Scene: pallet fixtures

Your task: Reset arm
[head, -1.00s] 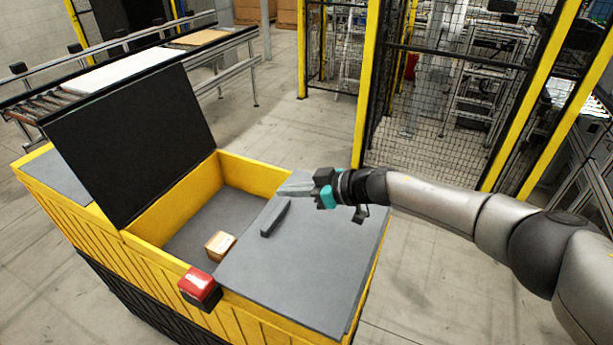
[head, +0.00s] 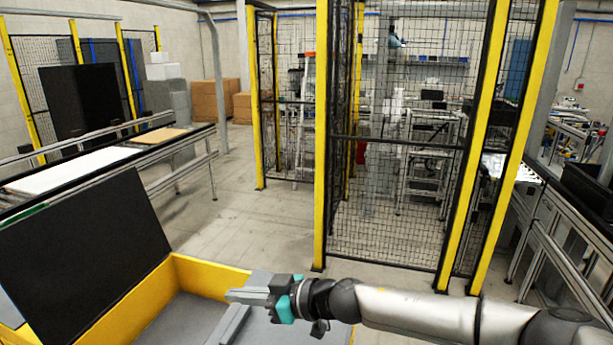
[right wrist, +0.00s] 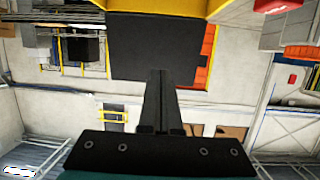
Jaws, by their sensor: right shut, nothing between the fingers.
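My right gripper (head: 245,292) comes in from the right in the head view. It is shut and empty, its fingers pointing left above the yellow bin (head: 130,318). Its closed fingers also show in the right wrist view (right wrist: 158,85). A grey lid panel with a raised handle bar (head: 229,324) lies just below the gripper, partly cut off by the lower frame edge. Whether the gripper touches the bar I cannot tell. A dark lid panel (head: 85,255) stands tilted open at the bin's left. My left gripper is not in view.
A conveyor (head: 75,170) with a white sheet and a tan board runs behind the bin on the left. A yellow-posted mesh fence (head: 400,200) stands beyond my right arm. Metal frames (head: 560,235) stand at the right. The floor between conveyor and fence is clear.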

